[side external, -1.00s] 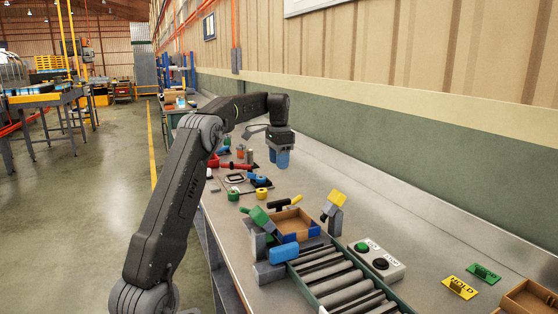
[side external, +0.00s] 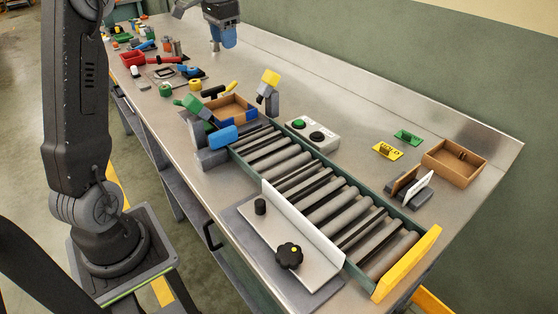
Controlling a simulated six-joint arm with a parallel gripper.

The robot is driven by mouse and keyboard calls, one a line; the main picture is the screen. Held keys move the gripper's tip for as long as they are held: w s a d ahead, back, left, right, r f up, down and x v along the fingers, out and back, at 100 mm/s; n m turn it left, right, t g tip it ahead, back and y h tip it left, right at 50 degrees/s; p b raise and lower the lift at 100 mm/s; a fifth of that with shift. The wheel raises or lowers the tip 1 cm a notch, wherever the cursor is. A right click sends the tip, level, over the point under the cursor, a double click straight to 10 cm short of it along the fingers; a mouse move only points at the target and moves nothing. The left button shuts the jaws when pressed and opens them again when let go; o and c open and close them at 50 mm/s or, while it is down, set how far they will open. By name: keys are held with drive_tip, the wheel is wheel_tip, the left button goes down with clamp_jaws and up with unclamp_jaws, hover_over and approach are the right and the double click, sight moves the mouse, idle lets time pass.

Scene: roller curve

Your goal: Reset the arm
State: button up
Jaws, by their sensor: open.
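My gripper (side external: 222,42) hangs at the top of the side view, above the far part of the bench, with blue fingers pointing down. It is open and nothing shows between the fingers. It is well clear of the roller conveyor (side external: 300,175) and the box beside it. My arm rises from its base at the left, and its upper part is cut off by the frame's top edge.
Small parts crowd the far bench.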

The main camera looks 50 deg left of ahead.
drive_tip(key=s+d+t, duration=0.2)
drive_tip(key=s+d, duration=0.5)
drive_tip(key=d, duration=0.5)
drive_tip(key=s+d+t, duration=0.1)
drive_tip(key=s+d, duration=0.5)
drive_tip(key=d, duration=0.5)
drive_tip(key=s+d+f+t, duration=0.1)
drive_tip(key=s+d+f, duration=0.4)
drive_tip(key=s, duration=0.3)
drive_tip(key=shift+d+f+t+h, duration=0.25)
drive_tip(key=shift+f+t+h, duration=0.05)
drive_tip(key=shift+f+h, duration=0.1)
